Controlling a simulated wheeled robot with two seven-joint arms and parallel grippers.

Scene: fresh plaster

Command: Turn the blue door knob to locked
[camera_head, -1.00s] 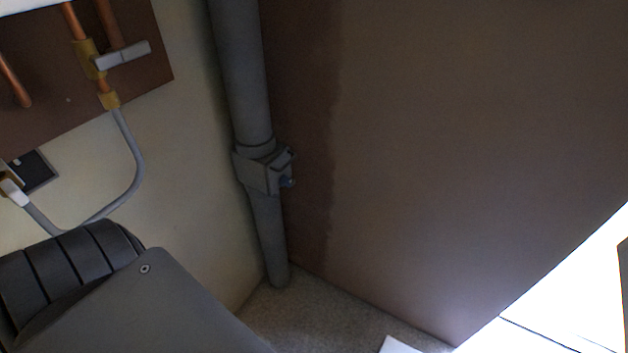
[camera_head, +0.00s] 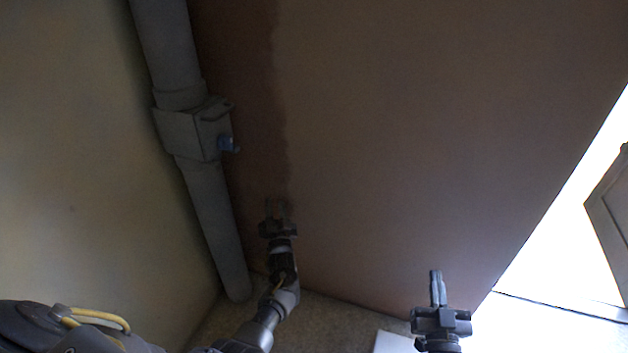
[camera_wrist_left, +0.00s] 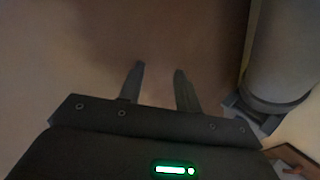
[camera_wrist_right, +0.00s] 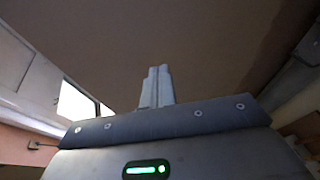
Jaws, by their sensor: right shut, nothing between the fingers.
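The blue door knob (camera_head: 229,144) sticks out from the right side of a grey box (camera_head: 188,132) on the vertical grey pipe in the head view. It is small there and its exact setting cannot be told. My left gripper (camera_head: 277,205) is below and to the right of the knob, in front of the brown wall, apart from it. In the left wrist view its two fingers (camera_wrist_left: 158,78) stand apart with nothing between them. My right gripper (camera_head: 436,274) is far to the right, low in the head view. Its fingers (camera_wrist_right: 156,72) are together and empty in the right wrist view.
The grey pipe (camera_head: 214,220) runs down the corner between the pale wall (camera_head: 70,170) and the brown wall (camera_head: 400,120). A bright opening (camera_head: 560,240) is at the right.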

